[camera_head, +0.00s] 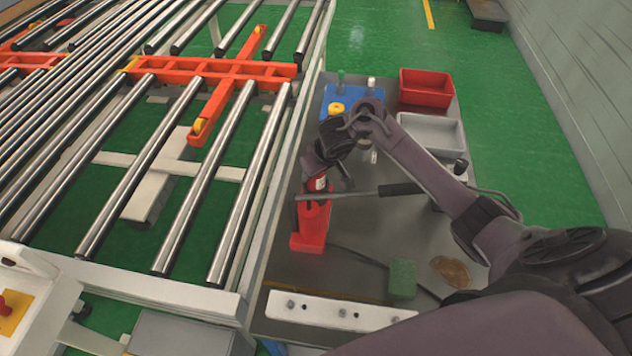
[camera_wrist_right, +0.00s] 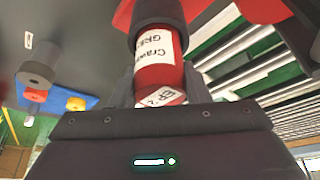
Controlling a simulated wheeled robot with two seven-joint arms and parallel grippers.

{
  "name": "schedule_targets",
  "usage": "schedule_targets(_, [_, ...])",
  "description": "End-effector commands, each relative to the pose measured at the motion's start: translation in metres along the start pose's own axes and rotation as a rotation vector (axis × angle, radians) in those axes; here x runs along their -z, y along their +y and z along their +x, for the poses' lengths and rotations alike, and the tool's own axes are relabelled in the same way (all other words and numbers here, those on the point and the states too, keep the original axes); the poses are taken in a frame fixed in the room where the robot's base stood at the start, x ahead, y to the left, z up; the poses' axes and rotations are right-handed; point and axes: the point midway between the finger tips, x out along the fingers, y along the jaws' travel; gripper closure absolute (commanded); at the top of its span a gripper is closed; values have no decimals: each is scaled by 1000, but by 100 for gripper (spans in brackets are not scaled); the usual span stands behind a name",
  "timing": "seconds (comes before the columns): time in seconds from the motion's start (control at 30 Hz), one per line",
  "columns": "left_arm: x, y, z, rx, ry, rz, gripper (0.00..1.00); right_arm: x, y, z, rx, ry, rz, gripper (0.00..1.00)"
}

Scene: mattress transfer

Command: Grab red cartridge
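The red cartridge (camera_head: 317,184) has a white label and stands at the top of a red grease-pump body (camera_head: 312,224) on the bench. In the right wrist view the cartridge (camera_wrist_right: 157,72) shows its label with printed text, and a black collar (camera_wrist_right: 158,12) is around its far end. My right gripper (camera_head: 335,165) reaches in from the right. Its dark fingers (camera_wrist_right: 160,90) lie close along both sides of the cartridge and appear closed on it. Their tips are partly hidden. My left gripper is not in view.
A grey lever with a black handle (camera_head: 400,189) sticks out right from the pump. A blue tray (camera_head: 340,96), red bin (camera_head: 426,88) and grey bin (camera_head: 432,130) stand at the back. A green block (camera_head: 403,279) lies in front. The roller conveyor (camera_head: 190,160) is left.

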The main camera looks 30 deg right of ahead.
Motion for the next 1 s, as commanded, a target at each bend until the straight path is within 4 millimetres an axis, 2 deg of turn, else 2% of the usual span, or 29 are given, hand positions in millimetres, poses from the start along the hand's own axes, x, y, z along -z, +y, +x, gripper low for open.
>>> schedule_targets(0.03, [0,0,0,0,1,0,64,0,0,0,-1,0,0,74])
schedule_targets(0.13, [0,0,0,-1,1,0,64,0,0,0,-1,-1,0,86])
schedule_targets(0.4, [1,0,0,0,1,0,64,1,0,-2,-1,1,1,86])
schedule_targets(0.57, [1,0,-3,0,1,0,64,6,0,-11,0,3,0,86])
schedule_targets(0.67, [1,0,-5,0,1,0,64,11,0,-23,1,4,0,86])
schedule_targets(0.87, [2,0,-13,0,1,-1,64,27,0,-60,-1,6,-1,86])
schedule_targets(0.9, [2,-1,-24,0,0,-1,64,32,1,-73,-3,5,-2,86])
schedule_targets(1.0, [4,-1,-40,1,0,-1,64,41,2,-96,-4,4,-3,86])
